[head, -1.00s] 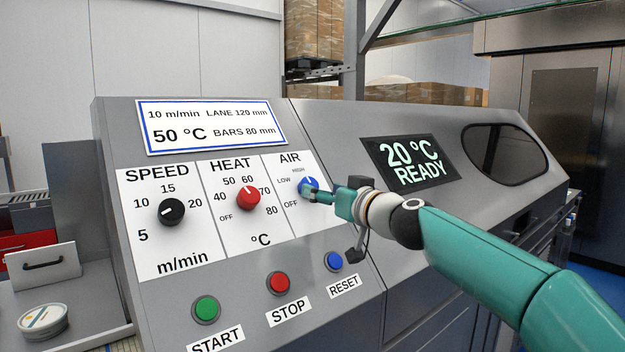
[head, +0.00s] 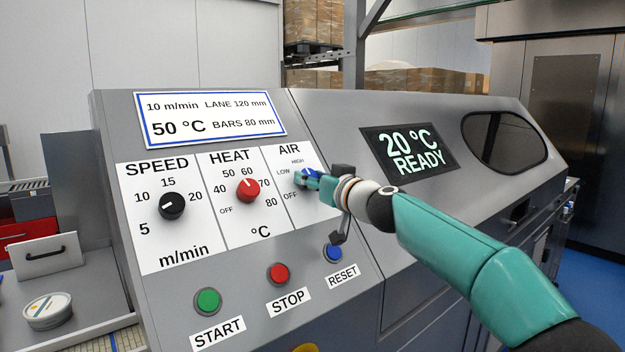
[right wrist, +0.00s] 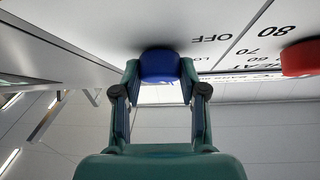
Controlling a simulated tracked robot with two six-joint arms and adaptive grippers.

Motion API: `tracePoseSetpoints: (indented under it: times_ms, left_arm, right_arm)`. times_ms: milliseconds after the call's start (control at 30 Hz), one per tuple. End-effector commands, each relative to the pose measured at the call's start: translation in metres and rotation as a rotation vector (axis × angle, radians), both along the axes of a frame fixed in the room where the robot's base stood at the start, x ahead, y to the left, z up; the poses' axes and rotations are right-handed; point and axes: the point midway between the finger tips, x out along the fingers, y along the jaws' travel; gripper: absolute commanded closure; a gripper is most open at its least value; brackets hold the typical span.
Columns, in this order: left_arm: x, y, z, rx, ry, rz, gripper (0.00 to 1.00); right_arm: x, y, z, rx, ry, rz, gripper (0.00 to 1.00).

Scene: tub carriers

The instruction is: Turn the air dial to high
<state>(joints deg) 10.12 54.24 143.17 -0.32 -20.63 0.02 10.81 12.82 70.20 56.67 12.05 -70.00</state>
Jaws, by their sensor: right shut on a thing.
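The blue air dial (head: 309,173) is on the sloped panel under the word AIR, with OFF, LOW and HIGH marks to its left and above. My right gripper (head: 304,178) is shut on it and covers much of it, so its pointer cannot be read. In the right wrist view the blue dial (right wrist: 160,66) sits between the two fingertips (right wrist: 160,84), close to the OFF label. My left gripper is not in view.
The red heat dial (head: 248,190) and black speed dial (head: 171,206) are to the left. Green START (head: 207,301), red STOP (head: 278,273) and blue RESET (head: 333,253) buttons lie below. A dark display (head: 409,153) reads 20 °C READY.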

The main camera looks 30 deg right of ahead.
Motion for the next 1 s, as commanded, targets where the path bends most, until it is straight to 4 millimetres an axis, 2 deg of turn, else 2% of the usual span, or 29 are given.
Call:
tracePoseSetpoints:
  times_ms: [267,500,600,967,1000]
  left_arm:
    - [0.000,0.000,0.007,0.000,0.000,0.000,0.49]
    - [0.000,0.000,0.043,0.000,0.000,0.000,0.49]
    - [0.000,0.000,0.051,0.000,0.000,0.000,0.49]
    - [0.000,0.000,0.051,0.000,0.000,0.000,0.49]
    - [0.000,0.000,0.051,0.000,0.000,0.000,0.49]
  right_arm:
    - [0.000,0.002,0.002,0.037,0.008,-0.033,0.93]
    - [0.000,0.003,0.007,0.175,0.021,-0.160,0.93]
    - [0.000,0.003,0.005,0.210,0.021,-0.190,0.93]
    - [0.000,0.002,0.000,0.231,0.018,-0.209,0.93]
    - [0.000,0.002,0.000,0.231,0.018,-0.209,0.56]
